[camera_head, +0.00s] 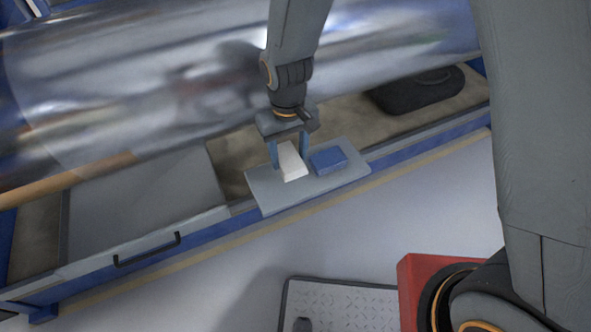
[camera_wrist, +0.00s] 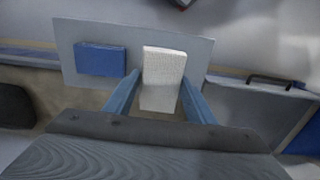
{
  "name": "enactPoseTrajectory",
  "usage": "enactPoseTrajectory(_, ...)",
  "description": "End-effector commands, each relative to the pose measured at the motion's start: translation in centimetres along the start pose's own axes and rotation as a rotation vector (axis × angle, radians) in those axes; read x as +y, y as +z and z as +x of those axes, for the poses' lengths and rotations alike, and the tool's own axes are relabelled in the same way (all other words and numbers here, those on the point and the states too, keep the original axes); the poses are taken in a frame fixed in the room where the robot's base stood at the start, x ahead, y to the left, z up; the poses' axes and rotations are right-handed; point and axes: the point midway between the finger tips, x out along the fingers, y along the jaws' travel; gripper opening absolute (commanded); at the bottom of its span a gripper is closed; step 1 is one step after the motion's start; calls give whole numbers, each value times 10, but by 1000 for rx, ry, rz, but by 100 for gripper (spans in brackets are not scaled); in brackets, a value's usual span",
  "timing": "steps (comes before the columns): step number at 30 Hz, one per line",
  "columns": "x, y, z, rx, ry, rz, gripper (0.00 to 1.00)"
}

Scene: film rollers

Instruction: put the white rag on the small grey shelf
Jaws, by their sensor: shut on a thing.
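The white rag (camera_head: 291,163) is a folded white block between the two blue fingers of my gripper (camera_head: 289,158), which is shut on it. It also shows in the wrist view (camera_wrist: 163,78), between the fingertips of my gripper (camera_wrist: 160,95). The small grey shelf (camera_head: 277,203) is a flat plate below the rag, and the rag is over it in the head view. In the wrist view the grey shelf (camera_wrist: 200,50) lies behind the rag. I cannot tell whether the rag touches the shelf.
A blue block (camera_head: 328,160) lies on the shelf, just right of the rag. A large shiny film roller (camera_head: 180,85) lies behind my gripper. A black object (camera_head: 418,90) is at the right. A grey panel with a black handle (camera_head: 147,250) is at the left.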

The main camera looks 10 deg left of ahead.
Motion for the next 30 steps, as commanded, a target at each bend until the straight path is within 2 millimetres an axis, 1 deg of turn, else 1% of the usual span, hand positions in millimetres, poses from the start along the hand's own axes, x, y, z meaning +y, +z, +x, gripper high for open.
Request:
enactPoseTrajectory(1, 0, 1, 11, -3, 0, -1, 29)
enactPoseTrajectory(3, 0, 1, 21, -3, 1, -1, 29)
enactPoseTrajectory(11, 1, 1, 41, -2, 1, -1, 29)
enactPoseTrajectory(16, 1, 1, 64, -2, 1, -2, 29)
enactPoseTrajectory(18, 1, 1, 68, -1, 1, -2, 29)
enactPoseTrajectory(23, 1, 0, 68, 1, 1, -2, 29)
enactPoseTrajectory(24, 1, 0, 68, 0, 1, -2, 53)
enactPoseTrajectory(27, 1, 0, 68, 0, 1, -2, 69)
enactPoseTrajectory(30, 1, 1, 68, 0, 1, -2, 69)
